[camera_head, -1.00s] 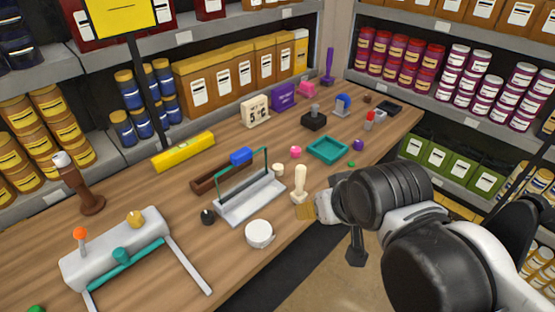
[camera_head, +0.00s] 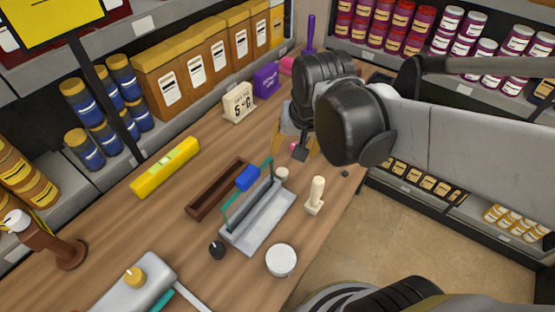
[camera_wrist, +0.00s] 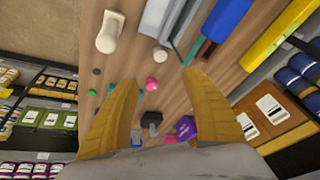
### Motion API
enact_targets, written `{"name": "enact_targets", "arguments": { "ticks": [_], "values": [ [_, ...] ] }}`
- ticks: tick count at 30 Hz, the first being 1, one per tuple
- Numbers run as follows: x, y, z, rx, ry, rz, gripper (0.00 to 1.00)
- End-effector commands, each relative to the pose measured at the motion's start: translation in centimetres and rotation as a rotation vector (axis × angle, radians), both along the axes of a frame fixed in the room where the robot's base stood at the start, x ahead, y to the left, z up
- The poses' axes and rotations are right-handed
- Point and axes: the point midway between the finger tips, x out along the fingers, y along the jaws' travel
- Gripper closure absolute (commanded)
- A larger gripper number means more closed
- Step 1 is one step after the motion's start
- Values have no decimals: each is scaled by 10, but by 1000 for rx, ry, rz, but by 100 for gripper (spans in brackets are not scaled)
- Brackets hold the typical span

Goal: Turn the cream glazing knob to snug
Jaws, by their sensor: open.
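In the wrist view the cream knob (camera_wrist: 160,54) shows just beyond the space between my fingertips, near the grey fixture (camera_wrist: 196,42). My gripper (camera_wrist: 160,80) is open and empty, its two tan fingers wide apart. In the head view my gripper (camera_head: 299,140) is over the table beyond the knob, partly hidden by my own wrist. It is apart from the knob.
A cream upright handle (camera_head: 316,195) stands close right of the fixture. A white round container (camera_head: 281,260), a black knob (camera_head: 217,250) and a brown tray (camera_head: 217,190) are nearby. A pink ball (camera_wrist: 152,84) lies between my fingers in the wrist view. Shelves line the back.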

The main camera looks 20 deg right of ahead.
Motion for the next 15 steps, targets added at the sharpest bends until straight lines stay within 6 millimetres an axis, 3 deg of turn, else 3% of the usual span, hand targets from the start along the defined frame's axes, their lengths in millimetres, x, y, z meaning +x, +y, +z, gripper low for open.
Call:
{"name": "enact_targets", "arguments": {
  "ticks": [5, 9, 15],
  "values": [
    [30, 0, -11, 42, 118, -141, 45],
    [51, 0, -32, 65, 220, -271, 45],
    [66, 0, -60, 76, 316, -398, 45]
  ]
}}
